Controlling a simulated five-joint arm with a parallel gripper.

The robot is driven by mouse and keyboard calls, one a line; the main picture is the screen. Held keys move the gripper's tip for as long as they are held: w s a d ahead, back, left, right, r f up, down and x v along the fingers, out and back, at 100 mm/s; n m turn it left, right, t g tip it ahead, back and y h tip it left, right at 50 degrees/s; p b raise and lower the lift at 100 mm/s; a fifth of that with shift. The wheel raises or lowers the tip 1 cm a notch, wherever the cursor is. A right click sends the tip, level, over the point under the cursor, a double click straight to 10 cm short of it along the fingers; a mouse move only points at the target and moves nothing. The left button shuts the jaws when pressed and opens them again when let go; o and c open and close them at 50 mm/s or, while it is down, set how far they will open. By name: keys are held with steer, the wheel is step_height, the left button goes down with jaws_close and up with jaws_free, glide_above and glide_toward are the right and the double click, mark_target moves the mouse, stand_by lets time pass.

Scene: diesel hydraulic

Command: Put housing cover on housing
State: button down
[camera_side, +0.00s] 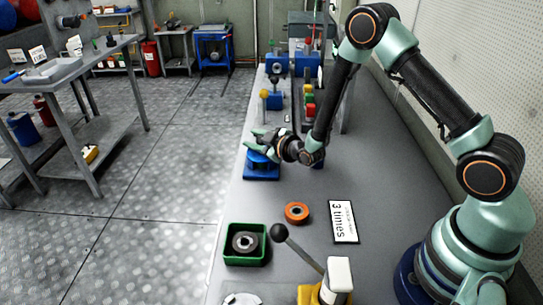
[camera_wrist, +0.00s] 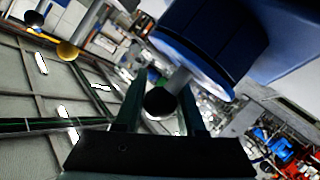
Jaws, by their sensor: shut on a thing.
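My gripper (camera_side: 262,140) is at the left edge of the bench, just above a blue round part on a square blue base (camera_side: 261,174). In the wrist view my two fingers (camera_wrist: 162,105) stand either side of a dark round knob (camera_wrist: 159,102) on a grey rod. The rod runs up to a large blue part (camera_wrist: 210,40) with a pale rim. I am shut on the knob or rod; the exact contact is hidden. I cannot tell for sure which blue part is the housing cover and which is the housing.
An orange ring (camera_side: 297,213) and a "3 times" sign (camera_side: 343,222) lie nearer on the bench. A green box (camera_side: 228,258) holds a dark ring (camera_side: 245,244). A black-knobbed lever (camera_side: 299,249) sticks up in front. Blue machines (camera_side: 274,100) stand behind my gripper.

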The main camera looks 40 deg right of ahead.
steer(key=shift+c, duration=2.1)
jaws_free()
steer(key=s+r+m+g, duration=0.3)
steer(key=s+r+g, duration=0.1)
steer(key=s+r, duration=0.6)
steer(key=s+r+m+g, duration=0.4)
steer(key=s+r, duration=0.6)
steer(key=s, duration=0.6)
steer(key=shift+s+g, duration=0.4)
steer(key=shift+g, duration=0.1)
